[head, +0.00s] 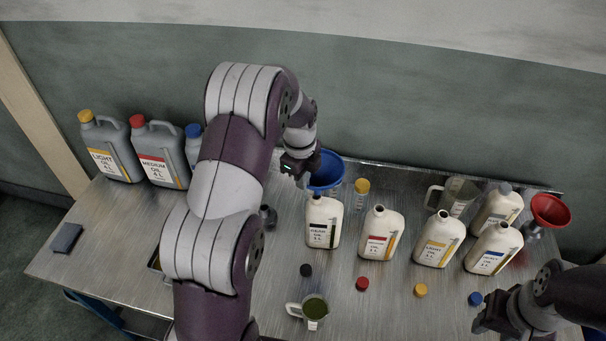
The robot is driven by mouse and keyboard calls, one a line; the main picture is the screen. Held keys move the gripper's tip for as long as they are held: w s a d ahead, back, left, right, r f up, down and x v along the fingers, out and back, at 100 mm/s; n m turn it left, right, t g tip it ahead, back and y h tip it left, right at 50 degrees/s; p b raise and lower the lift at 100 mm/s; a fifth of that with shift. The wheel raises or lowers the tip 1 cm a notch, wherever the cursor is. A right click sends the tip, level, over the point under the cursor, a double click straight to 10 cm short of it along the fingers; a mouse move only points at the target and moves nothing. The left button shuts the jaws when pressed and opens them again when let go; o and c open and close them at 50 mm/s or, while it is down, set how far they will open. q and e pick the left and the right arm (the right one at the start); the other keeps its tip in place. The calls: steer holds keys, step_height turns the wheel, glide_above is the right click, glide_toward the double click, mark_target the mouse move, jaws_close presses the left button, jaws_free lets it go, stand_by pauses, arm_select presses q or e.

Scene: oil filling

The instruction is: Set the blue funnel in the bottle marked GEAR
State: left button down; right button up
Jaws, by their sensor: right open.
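The blue funnel (328,172) is at the mouth of the white bottle marked GEAR (322,230), which stands upright with no cap on. I cannot tell whether the funnel's spout is inside the neck or just above or behind it. My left gripper (303,174) is shut on the funnel at its left side; its fingertips are partly hidden. My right gripper (487,318) is open and empty at the lower right, over the table's front part.
More white bottles (380,235) stand right of GEAR. A red funnel (550,210) is at the far right. Grey jugs (110,150) stand back left; my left arm hides the table's middle left.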

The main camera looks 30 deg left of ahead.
arm_select(q)
steer(key=shift+a+f, duration=0.1)
steer(key=shift+f, duration=0.1)
steer(key=shift+s+r, duration=0.1)
steer(key=shift+r, duration=0.05)
steer(key=shift+a+f, duration=0.1)
steer(key=shift+f, duration=0.4)
stand_by(0.3)
steer(key=shift+f+b, duration=0.6)
steer(key=shift+f, duration=0.15)
